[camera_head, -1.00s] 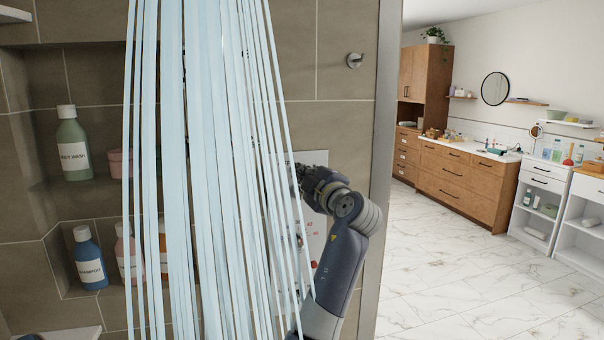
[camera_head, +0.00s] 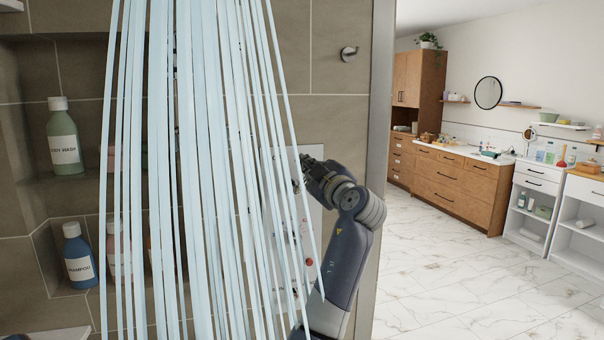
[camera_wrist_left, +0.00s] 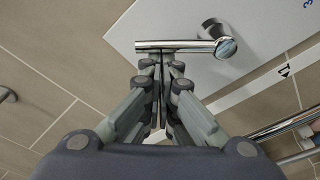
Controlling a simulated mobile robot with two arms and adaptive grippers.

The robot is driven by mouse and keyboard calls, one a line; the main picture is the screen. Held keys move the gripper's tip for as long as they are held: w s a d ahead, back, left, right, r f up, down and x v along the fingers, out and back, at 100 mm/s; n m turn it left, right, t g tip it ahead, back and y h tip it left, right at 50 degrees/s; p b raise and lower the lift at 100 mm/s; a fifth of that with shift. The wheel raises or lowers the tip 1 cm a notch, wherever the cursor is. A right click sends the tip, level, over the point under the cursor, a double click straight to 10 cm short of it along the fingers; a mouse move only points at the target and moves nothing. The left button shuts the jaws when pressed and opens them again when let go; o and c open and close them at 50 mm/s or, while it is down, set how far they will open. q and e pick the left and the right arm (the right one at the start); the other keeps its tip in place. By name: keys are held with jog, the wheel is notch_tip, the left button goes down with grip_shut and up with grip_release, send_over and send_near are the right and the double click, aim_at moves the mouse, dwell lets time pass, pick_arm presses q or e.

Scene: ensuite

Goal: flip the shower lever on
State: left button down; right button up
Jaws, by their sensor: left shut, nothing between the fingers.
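The chrome shower lever (camera_wrist_left: 178,46) shows in the left wrist view as a horizontal bar with a round mount on a white panel (camera_wrist_left: 260,40). My left gripper (camera_wrist_left: 163,62) is shut and empty, with its fingertips right at the lever's lower edge; I cannot tell whether they touch. In the head view my left gripper (camera_head: 305,165) is by the white panel (camera_head: 311,215), and the lever is hidden there. Pale blue streams (camera_head: 200,150), like running water, fall in front of the panel and wall. My right gripper is not in view.
A body wash bottle (camera_head: 63,138) and a shampoo bottle (camera_head: 78,256) stand in wall niches at left. A hook (camera_head: 348,54) is on the tiled wall. Beyond the wall's edge lie an open marble floor (camera_head: 450,270) and wooden cabinets (camera_head: 455,180).

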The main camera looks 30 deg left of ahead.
pick_arm(q)
jog(key=w+d+f+m+b, duration=0.1)
jog(key=m, duration=0.2)
jog(key=w+f+m+t+b, duration=0.1)
jog(key=m+b, duration=0.1)
jog(key=m, duration=0.1)
jog(key=w+d+f+m+b, duration=0.1)
jog(key=m, duration=0.2)
jog(key=shift+d+f+t+h, duration=0.3)
jog(key=shift+d+h, duration=0.05)
jog(key=shift+h, duration=0.05)
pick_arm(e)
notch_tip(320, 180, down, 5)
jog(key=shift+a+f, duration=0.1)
pick_arm(q)
jog(key=shift+w+b, duration=0.1)
jog(key=shift+b, duration=0.2)
